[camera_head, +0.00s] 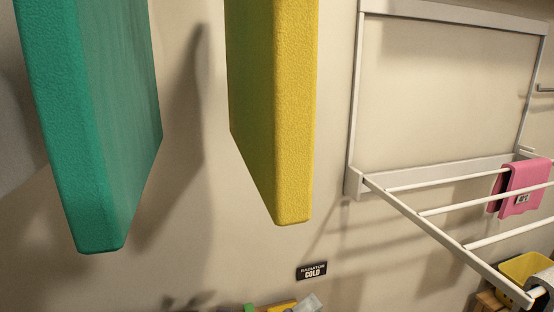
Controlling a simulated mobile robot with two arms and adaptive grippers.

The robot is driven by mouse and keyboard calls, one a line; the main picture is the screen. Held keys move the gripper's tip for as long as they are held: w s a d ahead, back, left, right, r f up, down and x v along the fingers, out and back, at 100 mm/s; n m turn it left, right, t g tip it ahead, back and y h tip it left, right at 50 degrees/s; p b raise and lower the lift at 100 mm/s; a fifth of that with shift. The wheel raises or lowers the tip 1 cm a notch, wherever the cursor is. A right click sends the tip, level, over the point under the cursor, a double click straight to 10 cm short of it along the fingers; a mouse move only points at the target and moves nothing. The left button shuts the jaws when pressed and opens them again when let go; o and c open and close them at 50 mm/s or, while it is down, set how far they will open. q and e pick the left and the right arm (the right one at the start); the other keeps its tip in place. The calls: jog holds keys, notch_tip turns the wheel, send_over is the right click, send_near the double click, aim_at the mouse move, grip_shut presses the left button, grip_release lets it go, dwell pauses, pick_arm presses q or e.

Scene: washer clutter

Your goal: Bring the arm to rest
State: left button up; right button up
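Neither of my grippers can be made out in the head view, and I cannot tell whether either is open, shut or holding anything. No arm can be clearly identified either. A large green slab (90,120) and a yellow slab (272,110) come down from the top edge, close to the camera. Their upper ends are out of frame, so what holds them is hidden.
A white wall-mounted drying rack (420,210) folds out at the right, with a pink cloth (524,187) over its bars. A yellow container (524,268) is below it. A black "RADIATOR COLD" label (311,270) is on the wall. Partly cut-off small items line the bottom edge.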

pick_arm(q)
jog(key=w+a+f+n+t+y, duration=0.35)
jog(key=a+n+y, duration=0.45)
jog(key=n, duration=0.3)
jog(key=w+a+f+n+t+y, duration=0.25)
jog(key=a+n+t+y, duration=0.25)
jog(key=a+n+y, duration=0.5)
jog(key=s+a+f+n+g+y, duration=0.1)
jog(key=s+a+f+n+g, duration=0.1)
jog(key=f+n, duration=0.25)
jog(key=s+a+f+n+g+y, duration=0.1)
jog(key=s+a+f+n+g, duration=0.15)
jog(key=f, duration=0.35)
jog(key=s+a+f+n+g, duration=0.2)
jog(key=s+f+g, duration=0.35)
jog(key=s, duration=0.35)
jog(key=s+a+f+n+g, duration=0.1)
jog(key=s+f+n+g, duration=0.1)
jog(key=s+f+g, duration=0.6)
notch_tip(320, 180, down, 22)
jog(key=s+t+p, duration=0.2)
jog(key=s+p, duration=0.1)
jog(key=s+a+f+g+p, duration=0.1)
jog(key=s+a+f, duration=0.2)
jog(key=s+f, duration=1.1)
jog(key=s, duration=0.2)
jog(key=shift+s+f+g+p, duration=0.3)
jog(key=shift+s+g+p, duration=0.05)
jog(key=shift+s, duration=0.05)
